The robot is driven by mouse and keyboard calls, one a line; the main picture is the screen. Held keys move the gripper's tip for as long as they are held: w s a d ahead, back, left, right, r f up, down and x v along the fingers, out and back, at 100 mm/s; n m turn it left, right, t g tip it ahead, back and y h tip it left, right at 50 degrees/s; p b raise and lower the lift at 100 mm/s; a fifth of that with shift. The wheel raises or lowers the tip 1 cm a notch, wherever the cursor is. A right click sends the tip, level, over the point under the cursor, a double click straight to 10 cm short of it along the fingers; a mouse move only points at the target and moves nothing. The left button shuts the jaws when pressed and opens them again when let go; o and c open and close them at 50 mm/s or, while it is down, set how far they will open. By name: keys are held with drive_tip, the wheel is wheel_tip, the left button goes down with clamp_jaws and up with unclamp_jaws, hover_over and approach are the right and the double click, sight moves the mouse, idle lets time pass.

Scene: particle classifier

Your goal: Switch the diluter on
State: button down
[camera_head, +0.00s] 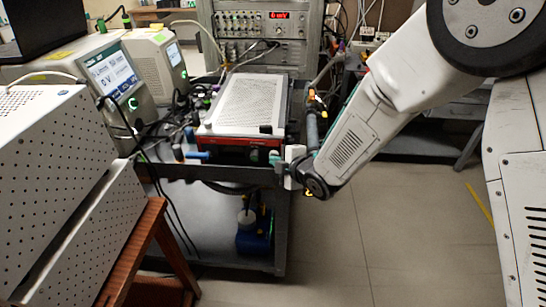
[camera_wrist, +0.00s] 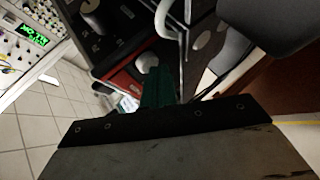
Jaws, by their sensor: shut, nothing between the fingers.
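A low box with a perforated white top (camera_head: 250,100) and a dark red front (camera_head: 232,152) stands on the cart; it may be the diluter, but I cannot read a label. My gripper (camera_head: 276,158) is at the right end of that front, close to it. I cannot tell whether it touches. In the wrist view, my dark green fingers (camera_wrist: 160,86) are shut and empty, pointing towards a red panel (camera_wrist: 122,82) with a pale round knob (camera_wrist: 147,62) beside the fingertips. Any power switch is too small or hidden to make out.
Two instruments with lit screens (camera_head: 112,72) stand left of the box. A rack with a red display (camera_head: 279,15) stands behind. Tubes and cables crowd around the box. The cart's dark front rail (camera_head: 215,173) runs below. A perforated case (camera_head: 50,160) fills the near left; floor (camera_head: 420,225) is open at right.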

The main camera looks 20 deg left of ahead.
drive_tip(key=shift+w+a, duration=0.1)
drive_tip(key=shift+w, duration=0.4)
idle(0.3)
drive_tip(key=shift+s, duration=0.1)
drive_tip(key=shift+s+d, duration=0.15)
drive_tip(key=shift+s, duration=0.45)
drive_tip(key=shift+s+d, duration=0.15)
drive_tip(key=shift+s, duration=0.4)
drive_tip(key=shift+s+d, duration=0.2)
drive_tip(key=shift+s, duration=0.6)
drive_tip(key=shift+s+d, duration=0.15)
drive_tip(key=shift+s, duration=0.7)
drive_tip(key=shift+s+d, duration=0.2)
drive_tip(key=shift+s, duration=0.6)
